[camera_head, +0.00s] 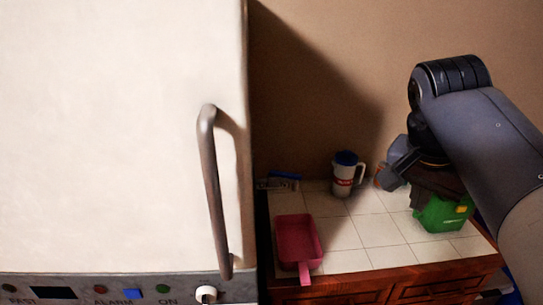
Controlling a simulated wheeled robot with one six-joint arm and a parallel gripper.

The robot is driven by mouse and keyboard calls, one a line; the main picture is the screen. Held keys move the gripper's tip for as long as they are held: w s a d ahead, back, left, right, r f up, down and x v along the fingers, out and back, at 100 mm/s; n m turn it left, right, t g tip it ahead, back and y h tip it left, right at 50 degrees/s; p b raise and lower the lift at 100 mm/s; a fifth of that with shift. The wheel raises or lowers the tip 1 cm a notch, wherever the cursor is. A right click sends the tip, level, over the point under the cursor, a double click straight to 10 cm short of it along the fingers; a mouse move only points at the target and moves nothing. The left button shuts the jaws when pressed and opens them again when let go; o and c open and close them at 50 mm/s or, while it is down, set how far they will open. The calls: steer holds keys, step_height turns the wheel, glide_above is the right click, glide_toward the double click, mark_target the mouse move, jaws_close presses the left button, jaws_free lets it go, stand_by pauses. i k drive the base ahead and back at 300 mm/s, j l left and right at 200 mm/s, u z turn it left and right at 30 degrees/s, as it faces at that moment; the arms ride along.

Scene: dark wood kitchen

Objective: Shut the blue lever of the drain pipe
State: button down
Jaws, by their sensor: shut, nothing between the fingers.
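The blue lever (286,176) sits at the back left corner of the tiled counter, close to the tall white appliance's edge. A small grey metal pipe (272,185) shows just below and left of it. Both are small and dim, so the lever's exact angle is hard to tell.
A white mug with a dark blue lid (343,180) stands at the back of the counter. A pink pan (297,243) lies at the front left. A green container (443,214) is partly hidden under my arm. The white appliance (120,130) with its long handle (212,190) fills the left.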

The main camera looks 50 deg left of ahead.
mark_target(277, 174)
steer(key=i+j+u, duration=0.35)
steer(key=u, duration=0.15)
steer(key=i+j+u, duration=0.2)
steer(key=i+u, duration=0.25)
